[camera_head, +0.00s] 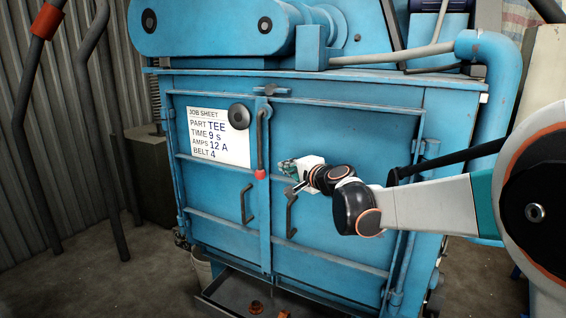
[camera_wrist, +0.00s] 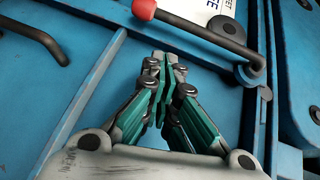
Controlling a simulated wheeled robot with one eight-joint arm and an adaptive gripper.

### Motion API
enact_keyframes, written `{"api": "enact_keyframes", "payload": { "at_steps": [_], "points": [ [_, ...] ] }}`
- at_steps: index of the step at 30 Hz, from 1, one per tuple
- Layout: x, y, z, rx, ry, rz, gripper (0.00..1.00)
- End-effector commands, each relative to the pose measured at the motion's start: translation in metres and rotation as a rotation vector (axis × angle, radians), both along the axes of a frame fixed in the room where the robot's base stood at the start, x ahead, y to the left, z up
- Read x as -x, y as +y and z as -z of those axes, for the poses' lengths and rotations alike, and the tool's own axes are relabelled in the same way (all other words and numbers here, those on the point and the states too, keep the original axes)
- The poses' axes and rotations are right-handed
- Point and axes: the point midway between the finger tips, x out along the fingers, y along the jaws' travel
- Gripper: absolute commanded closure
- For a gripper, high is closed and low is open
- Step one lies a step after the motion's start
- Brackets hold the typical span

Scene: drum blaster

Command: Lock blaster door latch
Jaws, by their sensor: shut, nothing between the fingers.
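The blaster door latch (camera_head: 260,138) is a dark lever on the seam between two blue doors. It hangs down, with a red knob (camera_head: 260,174) at its lower end. In the wrist view the lever (camera_wrist: 195,30) runs across the top, with its red knob (camera_wrist: 143,9) at the upper middle. My gripper (camera_head: 284,167) is to the right of the knob in the head view, in front of the right door (camera_head: 340,205). In the wrist view my gripper (camera_wrist: 165,60) has its teal-sided fingers together and empty, apart from the lever in the picture.
A black round knob (camera_head: 238,116) sits left of the latch, over the job sheet (camera_head: 205,150). Two dark door handles (camera_head: 247,204) (camera_head: 291,216) flank the seam below. A tray (camera_head: 235,292) sticks out under the doors. The floor on the left (camera_head: 70,270) is open.

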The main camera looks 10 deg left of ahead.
Motion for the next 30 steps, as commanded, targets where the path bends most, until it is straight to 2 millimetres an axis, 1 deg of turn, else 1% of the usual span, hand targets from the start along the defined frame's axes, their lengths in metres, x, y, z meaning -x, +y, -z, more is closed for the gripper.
{"api": "enact_keyframes", "payload": {
  "at_steps": [1, 3, 6, 9, 13, 23, 25, 28, 30],
  "points": [
    [0.008, -0.008, -0.001, -0.001, 0.0, 0.003, 1.0],
    [0.018, -0.015, -0.001, 0.0, -0.001, 0.003, 1.0],
    [0.029, -0.024, -0.001, 0.0, -0.001, 0.004, 1.0],
    [0.037, -0.029, 0.0, 0.0, -0.001, 0.003, 1.0],
    [0.042, -0.032, 0.0, 0.0, 0.0, 0.002, 1.0],
    [0.042, -0.033, 0.0, 0.001, -0.001, 0.002, 1.0],
    [0.045, -0.034, 0.001, 0.012, -0.002, 0.0, 1.0],
    [0.059, -0.042, 0.004, 0.063, -0.009, -0.01, 1.0],
    [0.076, -0.051, 0.009, 0.125, -0.014, -0.023, 1.0]
  ]
}}
